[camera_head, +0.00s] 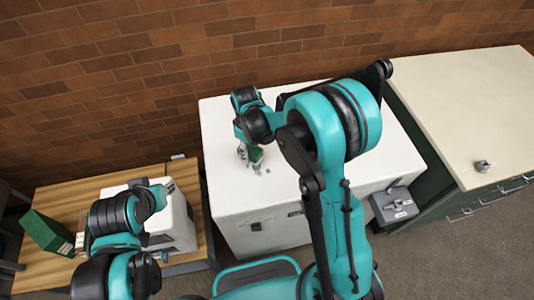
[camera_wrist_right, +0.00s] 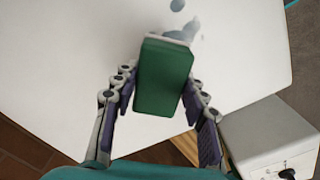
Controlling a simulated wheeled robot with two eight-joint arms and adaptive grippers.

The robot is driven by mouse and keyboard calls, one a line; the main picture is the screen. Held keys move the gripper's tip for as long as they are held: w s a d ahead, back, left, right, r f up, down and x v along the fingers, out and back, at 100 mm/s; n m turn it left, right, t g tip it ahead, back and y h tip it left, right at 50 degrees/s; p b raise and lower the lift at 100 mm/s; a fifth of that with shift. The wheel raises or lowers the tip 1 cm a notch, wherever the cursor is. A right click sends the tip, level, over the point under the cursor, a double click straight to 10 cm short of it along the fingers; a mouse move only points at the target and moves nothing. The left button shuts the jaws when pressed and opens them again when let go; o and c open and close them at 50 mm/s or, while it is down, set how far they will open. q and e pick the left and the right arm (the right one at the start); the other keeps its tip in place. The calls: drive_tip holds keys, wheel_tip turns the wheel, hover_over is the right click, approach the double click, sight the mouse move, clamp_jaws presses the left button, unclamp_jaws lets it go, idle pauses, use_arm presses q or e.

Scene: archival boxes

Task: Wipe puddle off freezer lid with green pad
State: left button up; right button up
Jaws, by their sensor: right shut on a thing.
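The white freezer lid (camera_head: 305,120) fills the middle of the head view. My right gripper (camera_head: 247,156) is over its left part, shut on the green pad (camera_head: 256,154). In the right wrist view the green pad (camera_wrist_right: 164,78) sits between the two fingers, with a pale layer along its far edge. Small grey-blue puddle patches (camera_wrist_right: 178,5) lie on the lid just beyond the pad; one also shows in the head view (camera_head: 267,171). I cannot tell whether the pad touches the lid. My left gripper (camera_head: 166,186) is by the white device, its fingers unclear.
A wooden table (camera_head: 50,195) at left holds a green box (camera_head: 46,232) and a white device (camera_head: 180,222). A cream-topped cabinet (camera_head: 460,100) stands at right, with a grey box (camera_head: 394,206) between it and the freezer front. A brick wall (camera_head: 200,50) runs behind.

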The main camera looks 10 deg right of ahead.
sight(250, 148)
drive_tip(key=shift+w+r+p, duration=0.2)
drive_tip(key=shift+r+p, duration=0.5)
drive_tip(key=shift+r, duration=0.55)
drive_tip(key=shift+s+r+p, duration=0.1)
drive_tip(key=shift+r+p, duration=0.6)
drive_tip(key=shift+r, duration=0.4)
